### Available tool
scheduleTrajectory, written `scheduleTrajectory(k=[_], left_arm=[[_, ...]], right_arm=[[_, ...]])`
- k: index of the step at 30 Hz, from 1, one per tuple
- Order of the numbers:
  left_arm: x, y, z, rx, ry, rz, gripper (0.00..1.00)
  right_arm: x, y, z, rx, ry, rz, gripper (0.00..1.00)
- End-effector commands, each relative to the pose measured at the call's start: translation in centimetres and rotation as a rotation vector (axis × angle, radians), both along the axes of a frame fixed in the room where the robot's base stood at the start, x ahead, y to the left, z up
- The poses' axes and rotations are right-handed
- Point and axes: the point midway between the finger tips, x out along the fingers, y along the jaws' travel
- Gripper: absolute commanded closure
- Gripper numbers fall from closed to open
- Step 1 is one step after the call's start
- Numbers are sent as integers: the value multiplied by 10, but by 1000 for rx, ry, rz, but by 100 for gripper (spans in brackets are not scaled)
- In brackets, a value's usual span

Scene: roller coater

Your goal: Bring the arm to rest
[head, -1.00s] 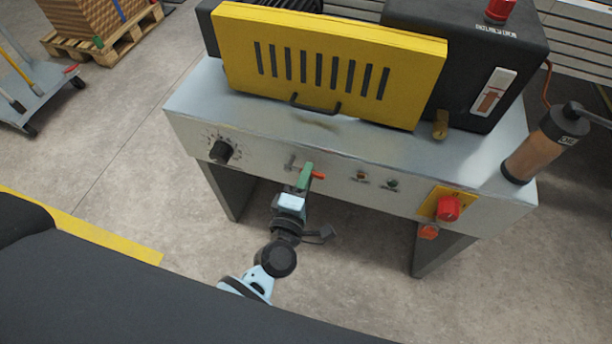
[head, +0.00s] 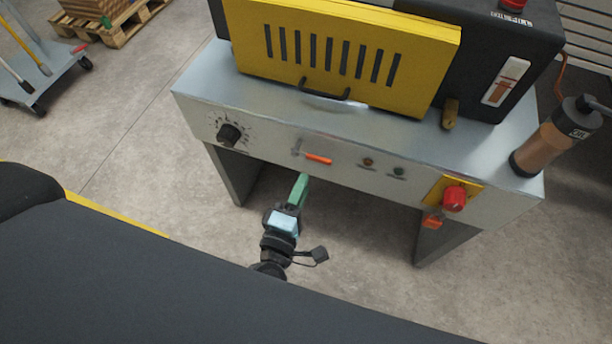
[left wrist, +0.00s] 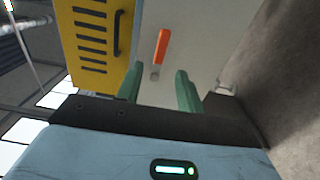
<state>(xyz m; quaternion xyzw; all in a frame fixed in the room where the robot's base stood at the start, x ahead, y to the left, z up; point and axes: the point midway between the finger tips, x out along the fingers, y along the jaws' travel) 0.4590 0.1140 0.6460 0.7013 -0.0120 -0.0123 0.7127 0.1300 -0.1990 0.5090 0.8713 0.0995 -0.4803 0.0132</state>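My left gripper (head: 301,184) has green fingers and is below and in front of the machine's front panel (head: 270,145), apart from it. In the left wrist view its two green fingers (left wrist: 158,88) stand apart with nothing between them. An orange-handled lever (head: 318,159) sits on the front panel just beyond the fingertips. The lever also shows in the left wrist view (left wrist: 162,47), ahead of the gap between the fingers. My right gripper is in neither view.
The roller coater has a yellow slotted guard (head: 400,60), a black dial (head: 229,134) and a red knob (head: 454,198) on a yellow plate. A brown cylinder (head: 545,145) stands at its right end. A trolley (head: 55,78) and pallet (head: 125,25) are at upper left.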

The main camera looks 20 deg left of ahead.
Motion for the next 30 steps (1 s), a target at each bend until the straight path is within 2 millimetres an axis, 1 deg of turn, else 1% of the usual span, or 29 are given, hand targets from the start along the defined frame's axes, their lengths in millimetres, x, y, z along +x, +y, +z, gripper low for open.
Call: scheduleTrajectory(k=[3, 19, 21, 23, 26, 29, 30], left_arm=[[-4, 0, 0, 0, 0, 0, 63], [-5, 0, 0, 2, 1, -1, 63], [-9, 0, -3, 23, 10, -10, 63], [-19, 1, -10, 76, 27, -32, 63], [-49, 3, -30, 240, 84, -106, 63], [-96, 7, -58, 480, 173, -228, 63], [-118, 10, -69, 585, 211, -286, 63]], right_arm=[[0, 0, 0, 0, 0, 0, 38], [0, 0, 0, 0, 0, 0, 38], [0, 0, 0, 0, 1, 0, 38], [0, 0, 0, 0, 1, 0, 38], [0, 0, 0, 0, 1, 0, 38], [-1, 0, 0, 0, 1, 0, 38], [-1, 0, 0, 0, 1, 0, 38]])
